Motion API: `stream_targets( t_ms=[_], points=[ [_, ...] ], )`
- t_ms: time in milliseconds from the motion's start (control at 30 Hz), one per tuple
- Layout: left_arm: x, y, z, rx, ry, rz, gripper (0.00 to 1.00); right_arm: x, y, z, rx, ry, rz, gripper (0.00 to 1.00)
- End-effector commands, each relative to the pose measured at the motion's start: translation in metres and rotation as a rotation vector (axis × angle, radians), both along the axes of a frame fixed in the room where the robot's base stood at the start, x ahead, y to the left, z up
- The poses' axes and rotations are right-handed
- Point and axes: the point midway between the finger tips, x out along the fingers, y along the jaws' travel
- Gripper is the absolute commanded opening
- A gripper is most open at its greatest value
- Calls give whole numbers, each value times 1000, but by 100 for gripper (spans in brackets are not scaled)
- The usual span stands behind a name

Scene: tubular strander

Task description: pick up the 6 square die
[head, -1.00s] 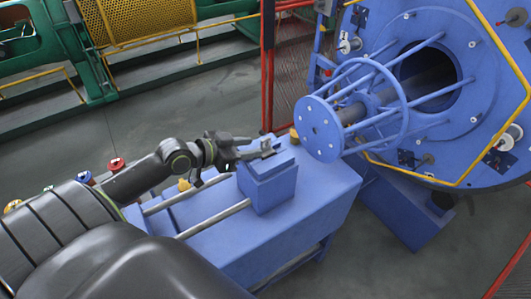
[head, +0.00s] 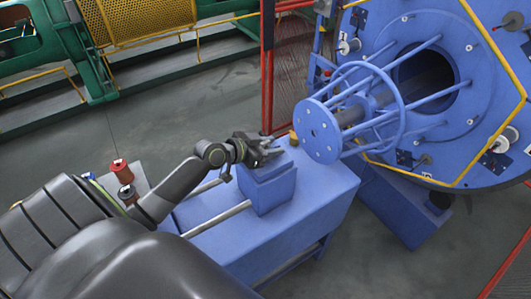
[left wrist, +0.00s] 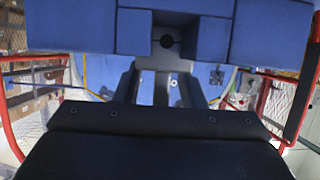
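My left gripper (head: 268,154) is at the top of a blue block-shaped holder (head: 268,190) on the blue bench. In the left wrist view its two fingers (left wrist: 158,86) stand apart, with a bright gap between them. I cannot tell which part, if any, is the 6 square die; no marking is readable. Whether the fingers touch the blocks is unclear. My right gripper is not in view.
The blue bench (head: 225,250) carries two metal rails (head: 215,218). A small brass-coloured piece (head: 293,137) is behind the holder. The blue strander flange (head: 318,130) and its bars are close on the right. A red fence post (head: 267,70) rises behind.

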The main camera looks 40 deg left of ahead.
Motion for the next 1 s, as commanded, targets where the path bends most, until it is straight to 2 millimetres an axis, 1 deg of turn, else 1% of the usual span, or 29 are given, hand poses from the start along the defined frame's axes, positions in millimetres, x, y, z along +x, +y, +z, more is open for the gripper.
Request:
stream_targets(
  t_ms=[167, 433, 867, 1000],
  points=[
    [0, 0, 0, 1, 0, 0, 36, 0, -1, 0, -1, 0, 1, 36],
    [0, 0, 0, 0, 0, 0, 1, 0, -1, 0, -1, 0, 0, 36],
    [0, 0, 2, -1, -4, 0, 0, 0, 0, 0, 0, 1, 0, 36],
    [1, 0, 8, 2, -7, -2, 0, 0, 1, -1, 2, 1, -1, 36]
  ],
)
